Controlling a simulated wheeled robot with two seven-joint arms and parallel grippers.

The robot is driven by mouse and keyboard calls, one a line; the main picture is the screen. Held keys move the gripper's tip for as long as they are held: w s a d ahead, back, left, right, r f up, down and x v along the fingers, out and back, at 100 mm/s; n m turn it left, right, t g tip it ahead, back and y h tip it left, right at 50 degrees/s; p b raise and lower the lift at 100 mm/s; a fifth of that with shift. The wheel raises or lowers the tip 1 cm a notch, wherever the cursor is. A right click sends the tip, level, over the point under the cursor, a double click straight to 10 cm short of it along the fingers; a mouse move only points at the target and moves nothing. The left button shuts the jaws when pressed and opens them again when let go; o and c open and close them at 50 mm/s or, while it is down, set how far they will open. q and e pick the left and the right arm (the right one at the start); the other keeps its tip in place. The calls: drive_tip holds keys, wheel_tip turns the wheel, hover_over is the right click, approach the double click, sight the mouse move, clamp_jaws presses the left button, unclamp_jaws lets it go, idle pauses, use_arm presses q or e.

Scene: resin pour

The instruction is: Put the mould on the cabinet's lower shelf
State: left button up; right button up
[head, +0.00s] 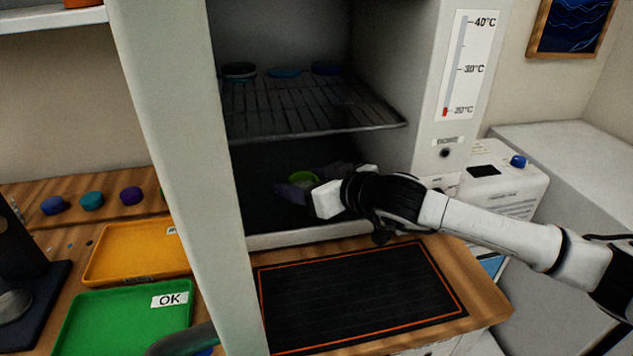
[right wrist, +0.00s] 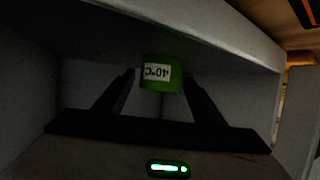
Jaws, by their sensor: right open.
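The green mould (head: 303,178) is low inside the open cabinet (head: 432,100), over the dark lower shelf (head: 262,215). In the right wrist view the mould (right wrist: 162,82) shows a white "40°C" label, upside down. My right gripper (head: 300,190) reaches in from the right, below the wire rack. Its open fingers (right wrist: 160,82) stand on either side of the mould. The mould's underside is hidden in the head view, so I cannot tell how it rests. My left gripper is not in view.
The wire rack (head: 300,115) above my right gripper holds several dark and blue round pieces. The cabinet's side walls stand close by. A black mat (head: 350,295) lies in front. An orange tray (head: 130,252) and a green "OK" tray (head: 120,325) are at left.

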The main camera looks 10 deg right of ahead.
use_arm(q)
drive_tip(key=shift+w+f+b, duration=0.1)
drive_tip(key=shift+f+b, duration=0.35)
drive_tip(key=shift+b, duration=0.45)
use_arm(e)
drive_tip(key=v, duration=1.2)
drive_tip(key=shift+r, duration=0.25)
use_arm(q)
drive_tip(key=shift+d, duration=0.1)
